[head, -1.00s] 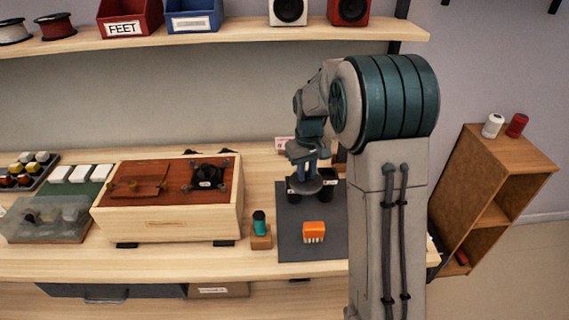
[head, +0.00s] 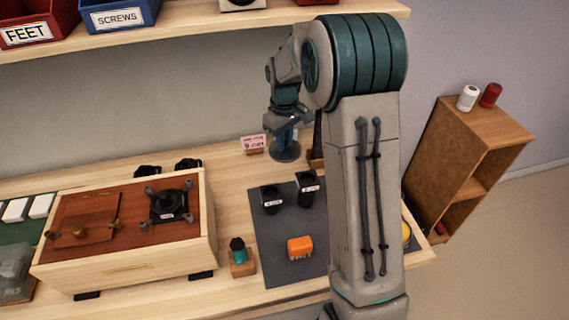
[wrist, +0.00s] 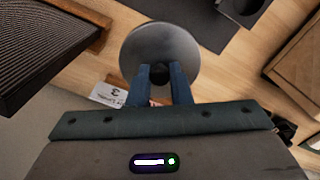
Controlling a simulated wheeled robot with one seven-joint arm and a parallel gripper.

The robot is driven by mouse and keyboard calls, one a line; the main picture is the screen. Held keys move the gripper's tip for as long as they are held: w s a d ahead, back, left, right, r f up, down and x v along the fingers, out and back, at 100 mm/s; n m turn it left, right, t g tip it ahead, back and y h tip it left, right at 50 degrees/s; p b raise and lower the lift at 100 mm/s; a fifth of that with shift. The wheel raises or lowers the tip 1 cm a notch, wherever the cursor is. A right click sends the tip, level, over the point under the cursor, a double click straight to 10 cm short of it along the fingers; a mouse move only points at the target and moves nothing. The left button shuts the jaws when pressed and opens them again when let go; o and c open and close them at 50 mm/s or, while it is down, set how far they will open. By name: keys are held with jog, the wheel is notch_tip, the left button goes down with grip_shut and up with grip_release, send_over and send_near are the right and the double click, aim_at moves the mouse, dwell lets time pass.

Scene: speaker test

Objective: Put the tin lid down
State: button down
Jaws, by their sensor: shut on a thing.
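The tin lid (head: 285,154) is a round, dark grey disc. My gripper (head: 284,140) is shut on it from above and holds it over the back of the bench. In the wrist view the lid (wrist: 158,40) shows as a broad disc with my gripper's fingers (wrist: 160,76) closed on a dark part at its middle. Two open black tins (head: 271,200) (head: 308,190) with white labels stand on the dark mat (head: 275,235), in front of the lid and apart from it.
A small card (head: 253,143) stands left of the lid. A dark ribbed panel (wrist: 45,45) is near it in the wrist view. An orange piece (head: 300,248) lies on the mat; a green-bodied bottle (head: 239,252) and a wooden box (head: 130,270) stand left.

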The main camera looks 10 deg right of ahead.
aim_at(280, 169)
jog(key=n, duration=0.3)
jog(key=w+n, duration=0.1)
jog(key=shift+a+f, duration=0.2)
jog(key=shift+f, duration=0.05)
jog(key=n, duration=0.3)
jog(key=w+n+p, duration=0.1)
jog(key=shift+a+f+n, duration=0.1)
jog(key=shift+f+n, duration=0.2)
jog(key=shift+f, duration=0.05)
jog(key=n, duration=0.2)
jog(key=w+n, duration=0.1)
jog(key=n, duration=0.1)
jog(key=f+n, duration=0.1)
jog(key=n, duration=0.2)
jog(key=shift+w+p, duration=0.35)
jog(key=shift+f, duration=0.2)
jog(key=shift+n, duration=0.3)
notch_tip(280, 169, down, 10)
jog(key=shift+r+p, duration=0.2)
jog(key=shift+p, duration=0.55)
jog(key=shift+f, duration=0.2)
jog(key=c, duration=1.3)
grip_release()
